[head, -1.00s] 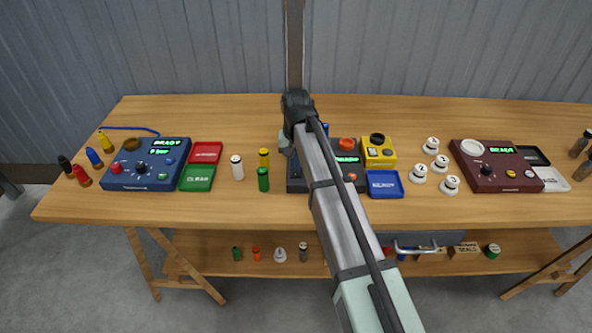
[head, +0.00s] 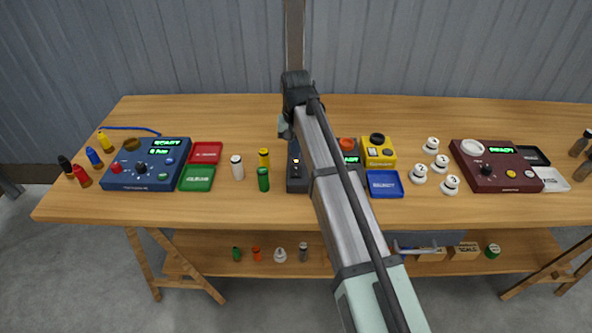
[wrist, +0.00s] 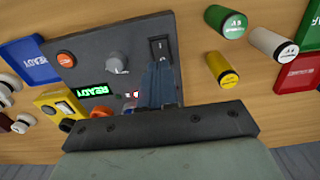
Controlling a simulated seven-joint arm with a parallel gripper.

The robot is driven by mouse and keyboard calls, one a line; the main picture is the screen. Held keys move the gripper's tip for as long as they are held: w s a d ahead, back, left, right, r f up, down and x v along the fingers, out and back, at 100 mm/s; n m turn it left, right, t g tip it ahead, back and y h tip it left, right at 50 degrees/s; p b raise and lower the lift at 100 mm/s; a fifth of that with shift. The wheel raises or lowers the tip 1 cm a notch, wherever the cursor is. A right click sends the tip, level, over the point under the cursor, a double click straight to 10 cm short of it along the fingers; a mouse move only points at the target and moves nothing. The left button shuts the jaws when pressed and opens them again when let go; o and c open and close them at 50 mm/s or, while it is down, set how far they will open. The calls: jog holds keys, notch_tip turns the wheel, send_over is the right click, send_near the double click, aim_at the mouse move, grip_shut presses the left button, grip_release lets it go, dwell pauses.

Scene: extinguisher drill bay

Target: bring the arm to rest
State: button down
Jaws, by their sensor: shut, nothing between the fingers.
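My gripper (wrist: 158,84) shows in the wrist view as shut, narrow bluish fingers with nothing held. It appears over the dark control box (wrist: 100,60), close to its black rocker switch (wrist: 160,47); I cannot tell the exact gap. In the head view my arm crosses the middle of the bench and covers part of the dark box (head: 297,181). The fingers are hidden there behind the arm. The dark box has an orange button (wrist: 66,59), a grey knob (wrist: 117,63) and a lit green READY display (wrist: 93,91).
A yellow box (head: 379,151) and blue tray (head: 385,184) stand right of the dark box. White, yellow and green cylinders (head: 263,180) stand left of it. A blue box (head: 146,166) and a maroon box (head: 493,166) sit farther out. The bench's back strip (head: 220,108) is clear.

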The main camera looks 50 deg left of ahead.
dwell(0.3)
jog(key=d+f+h, duration=0.1)
jog(key=d+f, duration=0.5)
jog(key=d, duration=0.6)
jog(key=d+f+h, duration=0.1)
jog(key=d+f, duration=0.4)
jog(key=d, duration=0.8)
jog(key=d+f+m+g, duration=0.4)
jog(key=d+f, duration=1.7)
jog(key=d, duration=0.2)
jog(key=s+d+f+m+g+y, duration=0.2)
jog(key=s+d+f+m, duration=0.3)
jog(key=s+d+f, duration=1.4)
jog(key=shift+s+d+f+g, duration=0.25)
jog(key=shift+s+d+g, duration=0.15)
jog(key=shift+s+d, duration=0.25)
